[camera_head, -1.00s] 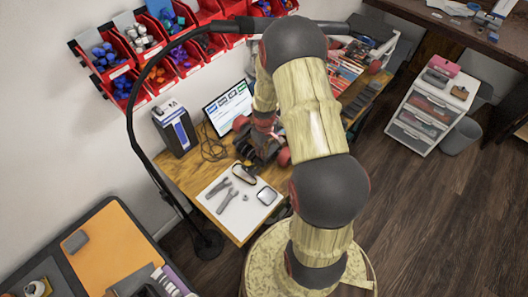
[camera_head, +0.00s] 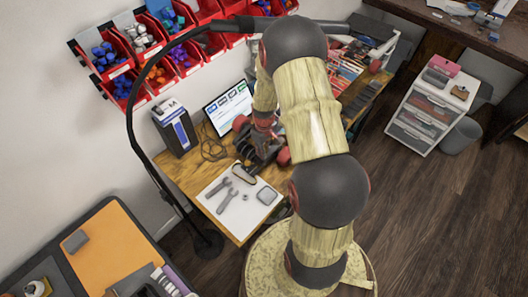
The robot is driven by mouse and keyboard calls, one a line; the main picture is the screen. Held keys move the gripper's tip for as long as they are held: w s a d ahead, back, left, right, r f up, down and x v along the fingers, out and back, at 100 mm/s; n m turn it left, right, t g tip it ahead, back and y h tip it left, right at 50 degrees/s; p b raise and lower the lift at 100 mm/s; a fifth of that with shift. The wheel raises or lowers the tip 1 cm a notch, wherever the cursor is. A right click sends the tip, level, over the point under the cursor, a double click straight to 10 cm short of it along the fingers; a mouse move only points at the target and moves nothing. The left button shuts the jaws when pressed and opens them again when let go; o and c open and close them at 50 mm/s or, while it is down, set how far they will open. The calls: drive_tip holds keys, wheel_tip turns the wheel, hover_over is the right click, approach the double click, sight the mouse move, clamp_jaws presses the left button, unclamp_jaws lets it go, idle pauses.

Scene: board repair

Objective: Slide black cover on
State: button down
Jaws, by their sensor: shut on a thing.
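My gripper (camera_head: 259,148) reaches down over the workbench and is shut on a dark piece, which seems to be the black cover; its outline is small and partly hidden by my arm. The device's far part is hidden behind my arm. I cannot tell how the cover and the device touch.
A white mat (camera_head: 214,188) in front holds grey wrenches (camera_head: 228,198), a dark-rimmed loop (camera_head: 243,174) and a rounded square part (camera_head: 266,195). Red bins (camera_head: 106,60) hang behind.

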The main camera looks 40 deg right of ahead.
idle(0.4)
drive_tip(key=c, duration=1.7)
unclamp_jaws()
drive_tip(key=shift+f, duration=0.1)
drive_tip(key=shift+c, duration=0.9)
drive_tip(key=shift+r+p, duration=2.35)
drive_tip(key=shift+r, duration=1.45)
